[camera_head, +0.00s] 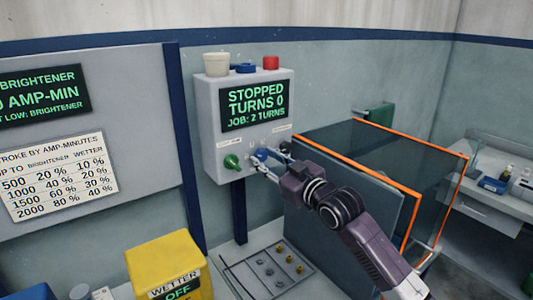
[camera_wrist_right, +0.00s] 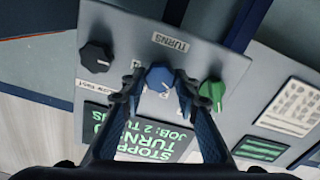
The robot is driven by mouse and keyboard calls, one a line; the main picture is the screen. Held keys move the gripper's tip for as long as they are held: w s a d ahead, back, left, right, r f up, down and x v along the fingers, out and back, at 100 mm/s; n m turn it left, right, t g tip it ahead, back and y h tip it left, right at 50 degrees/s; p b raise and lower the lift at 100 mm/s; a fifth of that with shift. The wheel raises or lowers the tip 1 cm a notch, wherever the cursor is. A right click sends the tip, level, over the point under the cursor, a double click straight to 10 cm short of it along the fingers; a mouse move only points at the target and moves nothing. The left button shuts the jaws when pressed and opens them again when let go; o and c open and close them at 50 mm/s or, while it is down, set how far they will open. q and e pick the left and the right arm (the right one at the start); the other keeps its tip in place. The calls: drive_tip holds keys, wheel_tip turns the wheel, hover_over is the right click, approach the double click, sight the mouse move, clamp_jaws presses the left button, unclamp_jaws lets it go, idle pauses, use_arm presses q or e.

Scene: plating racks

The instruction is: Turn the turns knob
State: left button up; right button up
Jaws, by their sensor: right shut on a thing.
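The blue turns knob (camera_head: 260,154) sits low on the grey control box (camera_head: 207,118), between a green knob (camera_head: 231,161) and a black knob, which shows in the right wrist view (camera_wrist_right: 97,55). My right gripper (camera_head: 269,160) reaches in from the right and is shut on the blue knob. In the right wrist view the fingertips (camera_wrist_right: 158,90) press on both sides of the blue knob (camera_wrist_right: 160,76), under the label TURNS. The box's display (camera_head: 254,105) reads STOPPED, TURNS 0, JOB: 2 TURNS. My left gripper is not in view.
A white, a blue and a red item (camera_head: 271,62) sit on top of the box. An orange-edged dark clear guard (camera_head: 370,150) stands right of it, close to my right arm. A yellow WETTER box (camera_head: 165,262) and a plate with small knobs (camera_head: 268,272) are below.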

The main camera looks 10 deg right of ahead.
drive_tip(key=m+p, duration=0.1)
drive_tip(key=m, duration=0.1)
drive_tip(key=shift+m+p, duration=0.3)
drive_tip(key=shift+m, duration=0.1)
drive_tip(key=shift+m+p, duration=0.8)
drive_tip(key=shift+m, duration=0.7)
drive_tip(key=shift+f, duration=0.1)
drive_tip(key=o, duration=1.2)
drive_tip(key=shift+c, duration=0.2)
drive_tip(key=shift+s+d, duration=0.1)
drive_tip(key=v, duration=1.1)
drive_tip(key=shift+s, duration=0.35)
drive_tip(key=shift+d, duration=0.1)
